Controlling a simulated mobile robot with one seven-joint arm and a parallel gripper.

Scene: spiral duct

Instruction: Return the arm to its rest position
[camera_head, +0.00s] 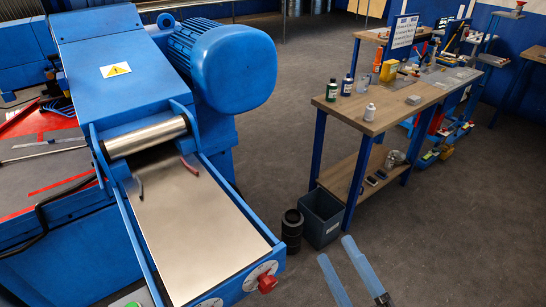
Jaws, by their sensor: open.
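My gripper (335,248) shows at the bottom edge, right of centre. Its two pale blue fingers point up and left in the picture, apart from each other, with nothing between them. A dark fitting shows at the base of the right finger. The rest of my arm is out of the frame. In the picture, the fingers are over the grey floor, below a dark bin and right of the blue machine.
A blue machine (105,60) with a motor (235,68) and metal bed (195,225) fills the left. A wooden workbench (345,110) with bottles stands right. A bin (321,218) and black cylinder (292,230) stand between them. Floor (470,230) at lower right is clear.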

